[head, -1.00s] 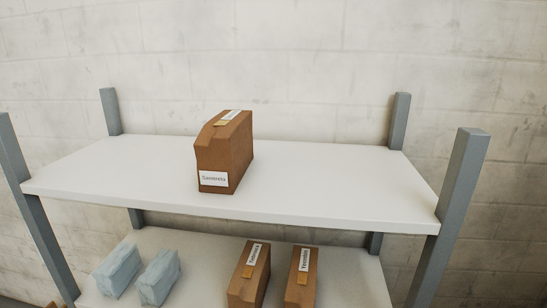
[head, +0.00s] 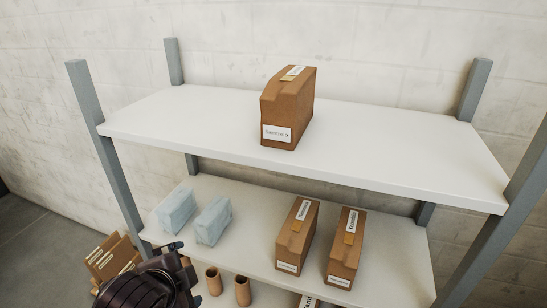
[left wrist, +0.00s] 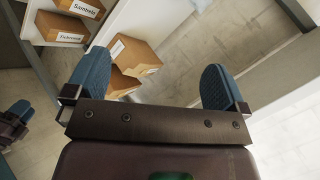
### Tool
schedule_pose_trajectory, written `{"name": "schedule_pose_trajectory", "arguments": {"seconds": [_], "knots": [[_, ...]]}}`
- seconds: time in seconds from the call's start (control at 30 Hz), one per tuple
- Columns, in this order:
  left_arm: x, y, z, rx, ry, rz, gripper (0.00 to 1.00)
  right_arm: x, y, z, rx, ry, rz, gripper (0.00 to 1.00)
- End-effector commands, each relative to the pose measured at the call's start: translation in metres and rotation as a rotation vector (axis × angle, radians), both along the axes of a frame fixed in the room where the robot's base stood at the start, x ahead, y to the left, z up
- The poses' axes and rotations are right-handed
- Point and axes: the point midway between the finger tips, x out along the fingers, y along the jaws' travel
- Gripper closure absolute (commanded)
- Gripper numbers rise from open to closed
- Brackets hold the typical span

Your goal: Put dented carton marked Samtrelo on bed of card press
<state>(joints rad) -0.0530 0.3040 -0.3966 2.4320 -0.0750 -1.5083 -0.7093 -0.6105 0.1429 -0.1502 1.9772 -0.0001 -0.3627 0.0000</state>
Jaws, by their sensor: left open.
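A brown carton (head: 287,108) stands upright on the white top shelf in the head view. Its front label appears to read Samtrelo, and its upper left edge looks sloped or dented. My left gripper shows in the left wrist view (left wrist: 154,88), with two blue fingers wide apart and nothing between them. In the head view my left arm is low at the left, well below the top carton. Part of another blue-fingered gripper, likely my right, shows at the wrist view's left edge. No card press is visible.
The top shelf (head: 400,150) is otherwise clear. The lower shelf holds two pale blue packs (head: 176,211) and two more labelled cartons (head: 297,237). Brown cylinders (head: 243,291) sit below. Grey posts (head: 105,140) stand at the rack's corners.

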Motion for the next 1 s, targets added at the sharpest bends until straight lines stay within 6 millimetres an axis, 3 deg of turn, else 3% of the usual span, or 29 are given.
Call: {"name": "schedule_pose_trajectory", "arguments": {"seconds": [0.1,0.3,0.7,0.83,1.0], "knots": [[0.028,-0.026,0.037,0.190,-0.134,-0.206,0.00,-0.001,0.000,-0.001,-0.001,0.002,-0.001,0.57],[0.060,-0.066,0.095,0.556,-0.351,-0.498,0.00,-0.001,0.000,0.000,0.000,0.002,-0.002,0.57],[0.091,-0.131,0.205,1.403,-0.725,-0.855,0.00,0.002,0.001,0.001,0.002,-0.004,-0.001,0.57],[0.094,-0.143,0.228,1.620,-0.787,-0.894,0.00,0.003,0.001,0.001,0.002,-0.005,-0.001,0.57],[0.095,-0.150,0.243,1.775,-0.823,-0.910,0.00,0.003,0.001,0.002,0.002,-0.006,0.000,0.57]]}}
